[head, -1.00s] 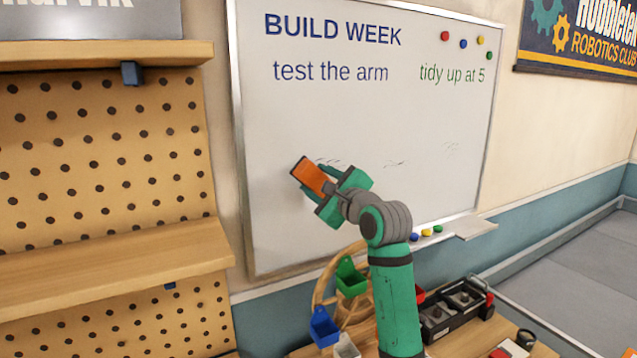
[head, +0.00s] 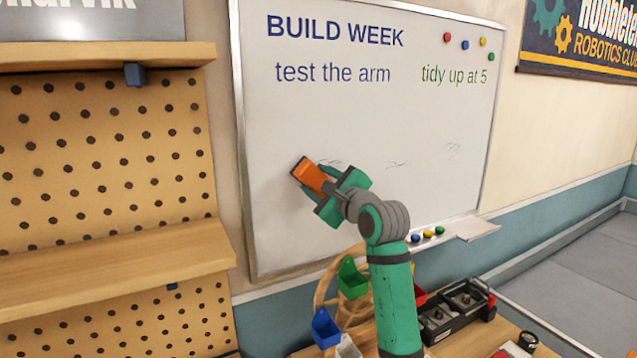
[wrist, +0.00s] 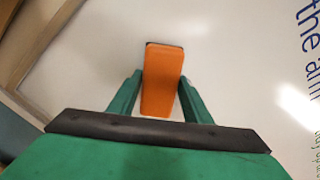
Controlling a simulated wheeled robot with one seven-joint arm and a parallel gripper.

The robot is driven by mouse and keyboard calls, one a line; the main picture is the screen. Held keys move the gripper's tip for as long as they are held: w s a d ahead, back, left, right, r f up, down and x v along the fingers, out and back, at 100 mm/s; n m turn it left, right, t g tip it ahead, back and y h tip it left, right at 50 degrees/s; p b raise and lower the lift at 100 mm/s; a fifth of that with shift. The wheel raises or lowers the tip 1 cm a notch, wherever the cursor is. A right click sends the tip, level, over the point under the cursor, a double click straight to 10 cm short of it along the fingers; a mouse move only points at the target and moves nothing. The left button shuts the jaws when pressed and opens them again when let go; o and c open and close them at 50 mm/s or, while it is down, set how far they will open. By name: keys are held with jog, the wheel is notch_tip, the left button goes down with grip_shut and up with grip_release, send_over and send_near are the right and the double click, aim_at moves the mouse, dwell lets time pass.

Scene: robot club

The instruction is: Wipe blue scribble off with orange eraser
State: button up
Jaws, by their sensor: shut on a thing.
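The orange eraser (head: 313,174) is held between the fingers of my gripper (head: 330,185), at the lower left part of the whiteboard (head: 350,120). In the wrist view the eraser (wrist: 162,75) sits between both green fingers, its dark far end close to the board. I cannot tell for sure whether it touches the surface. Faint dark marks (head: 398,165) run to the right of the eraser, and some show just beside it. No clear blue scribble is visible; the eraser and gripper may hide part of the board. Blue "BUILD WEEK" and "test the arm" lettering is above.
Green lettering (head: 454,76) and several magnets are at the board's upper right. The tray (head: 470,228) below holds magnets. A wooden wheel with coloured bins (head: 352,278) and a black toolbox (head: 458,310) stand below. A wooden shelf (head: 110,260) is at left.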

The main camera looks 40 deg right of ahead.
jog(key=shift+w+d, duration=0.15)
jog(key=shift+w, duration=0.25)
jog(key=shift+s+d, duration=0.35)
jog(key=shift+d, duration=0.55)
jog(key=shift+s+d, duration=0.3)
jog(key=shift+d, duration=0.6)
jog(key=s+d, duration=0.2)
jog(key=d, duration=0.5)
jog(key=shift+d, duration=0.15)
